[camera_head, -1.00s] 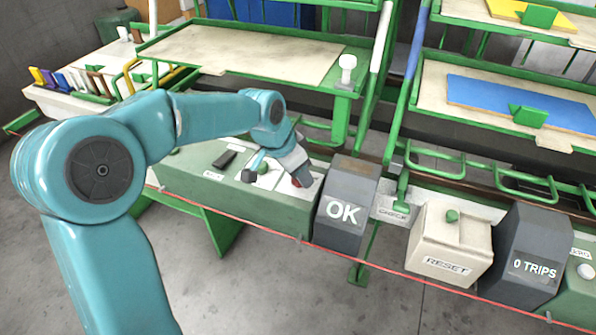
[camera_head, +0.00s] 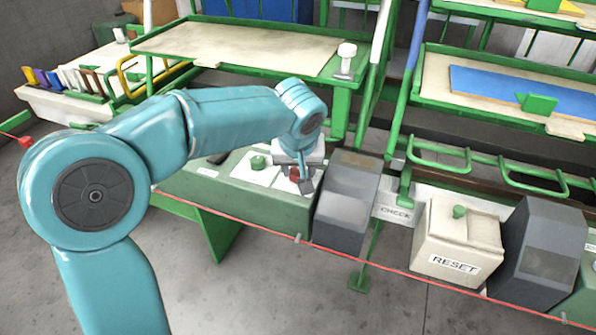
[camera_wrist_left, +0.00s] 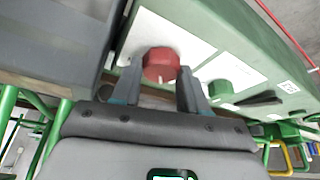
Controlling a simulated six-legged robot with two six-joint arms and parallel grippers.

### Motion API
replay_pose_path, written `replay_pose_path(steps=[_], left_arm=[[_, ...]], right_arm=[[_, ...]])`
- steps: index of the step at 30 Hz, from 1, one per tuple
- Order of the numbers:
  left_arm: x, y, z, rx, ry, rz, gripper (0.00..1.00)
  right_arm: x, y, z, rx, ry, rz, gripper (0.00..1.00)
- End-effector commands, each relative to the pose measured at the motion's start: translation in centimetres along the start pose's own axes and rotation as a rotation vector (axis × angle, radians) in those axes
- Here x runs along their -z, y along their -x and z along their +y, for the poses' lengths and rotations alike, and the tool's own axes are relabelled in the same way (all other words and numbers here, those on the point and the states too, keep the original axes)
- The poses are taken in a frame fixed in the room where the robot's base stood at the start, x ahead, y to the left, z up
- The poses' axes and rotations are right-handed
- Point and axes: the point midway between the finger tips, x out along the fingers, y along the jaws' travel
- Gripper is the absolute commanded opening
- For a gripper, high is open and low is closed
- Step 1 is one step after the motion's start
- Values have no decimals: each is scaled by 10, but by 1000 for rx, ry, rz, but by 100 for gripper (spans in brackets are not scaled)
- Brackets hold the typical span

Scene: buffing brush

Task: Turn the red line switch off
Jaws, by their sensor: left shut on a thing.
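The red switch knob (camera_head: 295,174) sits on a white plate on top of the green console (camera_head: 262,212), partly hidden by my left gripper (camera_head: 302,178). In the left wrist view the red knob (camera_wrist_left: 160,63) is between the two fingers of my left gripper (camera_wrist_left: 160,72), which are shut on it. A short pale mark shows on the knob's near edge. The dark display box (camera_head: 346,205) beside the knob is blank. My right gripper is in neither view.
A green knob (camera_head: 258,162) and a dark lever (camera_head: 217,158) stand left of the red knob. A RESET box (camera_head: 458,240) and a second blank dark box (camera_head: 538,255) are to the right. A red cord (camera_head: 255,225) runs along the front.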

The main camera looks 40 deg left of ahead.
Motion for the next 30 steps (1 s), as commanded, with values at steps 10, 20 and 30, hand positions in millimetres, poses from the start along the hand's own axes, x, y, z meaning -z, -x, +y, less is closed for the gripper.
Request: replay_pose_path(steps=[10,20,30], left_arm=[[0,-1,1,71,173,-1,13],[0,0,1,92,227,-2,13],[0,0,1,93,230,-2,13]], right_arm=[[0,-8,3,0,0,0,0],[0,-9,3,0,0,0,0],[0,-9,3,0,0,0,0]])
